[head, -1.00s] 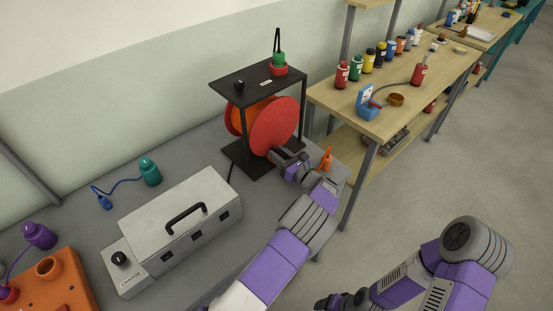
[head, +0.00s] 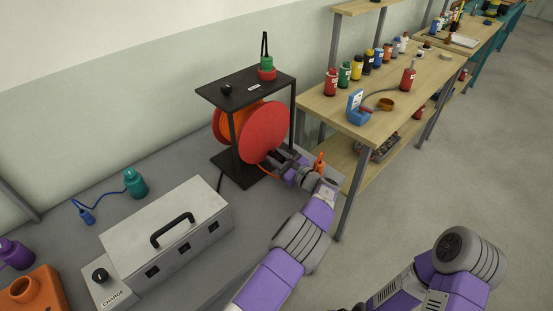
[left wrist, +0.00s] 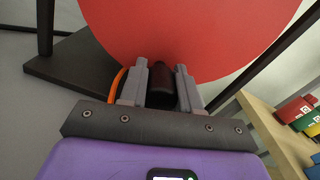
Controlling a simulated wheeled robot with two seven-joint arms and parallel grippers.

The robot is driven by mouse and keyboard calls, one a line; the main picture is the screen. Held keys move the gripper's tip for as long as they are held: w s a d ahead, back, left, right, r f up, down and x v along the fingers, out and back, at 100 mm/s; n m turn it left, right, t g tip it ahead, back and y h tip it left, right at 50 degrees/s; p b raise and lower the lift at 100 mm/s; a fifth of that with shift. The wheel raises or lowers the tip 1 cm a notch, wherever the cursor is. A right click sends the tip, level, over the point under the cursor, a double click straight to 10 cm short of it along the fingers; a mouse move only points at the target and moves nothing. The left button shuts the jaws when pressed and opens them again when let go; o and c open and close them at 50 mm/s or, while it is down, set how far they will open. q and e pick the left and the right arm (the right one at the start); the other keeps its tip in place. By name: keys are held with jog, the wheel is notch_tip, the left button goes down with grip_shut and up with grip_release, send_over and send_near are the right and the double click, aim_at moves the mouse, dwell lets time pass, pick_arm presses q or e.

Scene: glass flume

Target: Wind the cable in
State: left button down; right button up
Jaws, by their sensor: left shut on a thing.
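The cable reel has a red disc (head: 263,132) facing me and an orange drum (head: 223,124) behind it, held in a black frame (head: 238,93). A dark crank knob (left wrist: 161,85) stands out from the red disc. My left gripper (head: 281,157) is at the disc's lower edge; in the left wrist view its fingers (left wrist: 161,78) are shut on the knob, one on each side. An orange cable (left wrist: 118,84) curves beside the left finger. An orange plug (head: 319,163) stands near the bench's right end, just beyond my left wrist. My right gripper is out of view.
A grey charge box (head: 165,232) with a black handle stands on the bench left of my arm. A teal bottle-like piece (head: 136,184) with a blue cord lies behind it. A wooden table (head: 375,118) with several bottles is close on the right.

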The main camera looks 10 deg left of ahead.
pick_arm(q)
jog(key=c, duration=0.8)
grip_release()
jog(key=p+v, duration=0.1)
jog(key=v, duration=0.5)
jog(key=shift+s+d, duration=0.15)
jog(key=shift+d, duration=0.1)
jog(key=shift+s+d+p, duration=0.35)
jog(key=shift+d, duration=0.1)
jog(key=shift+c, duration=0.3)
